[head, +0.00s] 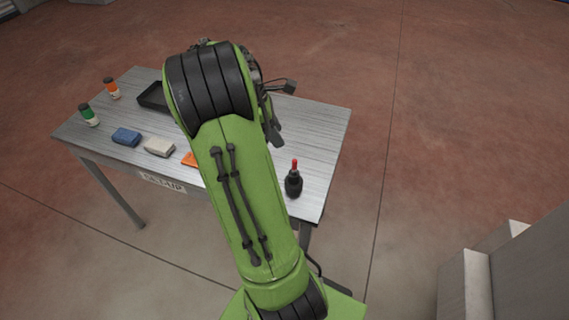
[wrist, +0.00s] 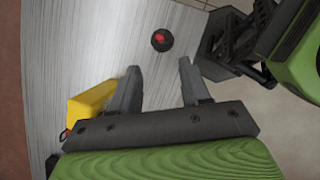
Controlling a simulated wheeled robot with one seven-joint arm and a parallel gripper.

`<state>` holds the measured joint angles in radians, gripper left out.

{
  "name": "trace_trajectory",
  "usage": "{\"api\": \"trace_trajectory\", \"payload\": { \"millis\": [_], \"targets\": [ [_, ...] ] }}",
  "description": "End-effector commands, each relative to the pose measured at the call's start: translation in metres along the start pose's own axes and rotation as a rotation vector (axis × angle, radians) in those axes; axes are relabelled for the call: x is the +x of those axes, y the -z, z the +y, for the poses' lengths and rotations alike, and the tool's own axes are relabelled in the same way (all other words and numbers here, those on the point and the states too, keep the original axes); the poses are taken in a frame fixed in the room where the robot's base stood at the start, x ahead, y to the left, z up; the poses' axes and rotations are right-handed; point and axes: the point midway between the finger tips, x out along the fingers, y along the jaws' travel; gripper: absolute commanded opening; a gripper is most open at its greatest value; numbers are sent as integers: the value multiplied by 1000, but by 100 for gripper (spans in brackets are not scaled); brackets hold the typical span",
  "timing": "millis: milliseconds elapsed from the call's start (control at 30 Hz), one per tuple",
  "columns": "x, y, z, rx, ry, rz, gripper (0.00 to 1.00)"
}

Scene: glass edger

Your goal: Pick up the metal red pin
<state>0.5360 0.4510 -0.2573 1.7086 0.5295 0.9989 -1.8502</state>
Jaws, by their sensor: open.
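The red pin (head: 295,164) stands upright in a dark, rounded holder (head: 293,184) near the right front corner of the metal table. In the wrist view the pin (wrist: 160,38) shows from above as a small red spot inside the round black holder (wrist: 154,46). My gripper (wrist: 158,66) is open and empty. Its two fingers are apart, and in the wrist view the pin appears just beyond the fingertips, roughly midway between them. In the head view my arm hides most of the gripper.
The table (head: 320,125) also holds a black tray (head: 152,97), a green bottle (head: 88,115), an orange bottle (head: 111,88), a blue block (head: 126,137), a pale block (head: 159,147) and an orange piece (head: 189,160). A yellow object (wrist: 88,104) lies left of my gripper in the wrist view.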

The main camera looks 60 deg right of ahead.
Motion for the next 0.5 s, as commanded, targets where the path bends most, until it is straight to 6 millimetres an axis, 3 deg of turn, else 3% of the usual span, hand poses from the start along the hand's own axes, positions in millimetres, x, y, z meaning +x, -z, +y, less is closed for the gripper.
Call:
{"api": "trace_trajectory", "payload": {
  "millis": [33,200,500],
  "targets": [
    [20,2,-2,3,7,0,47],
    [63,2,-1,3,6,0,47],
    [106,1,0,2,4,1,47]
  ]
}}
